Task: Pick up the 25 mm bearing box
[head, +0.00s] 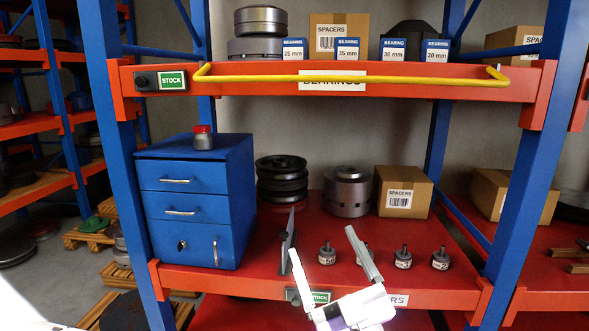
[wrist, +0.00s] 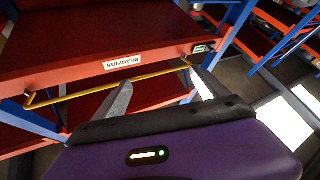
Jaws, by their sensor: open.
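The 25 mm bearing box (head: 293,49) is a small box with a white and blue label, leftmost in a row of similar boxes on the upper red shelf. Part of its lower edge is close behind the shelf's front lip. My gripper (head: 320,220) is open and empty, below that shelf and in front of the lower one, with its fingers pointing up. In the wrist view, my open fingers (wrist: 160,80) show against the yellow bar and the shelf labelled BEARINGS. I cannot make out the box in that view.
A yellow bar (head: 350,79) runs across the upper shelf's front. The 35 mm (head: 348,49), 30 mm (head: 391,50) and 20 mm (head: 435,50) boxes stand to the right. A blue drawer cabinet (head: 195,200) and several small weights stand on the lower shelf.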

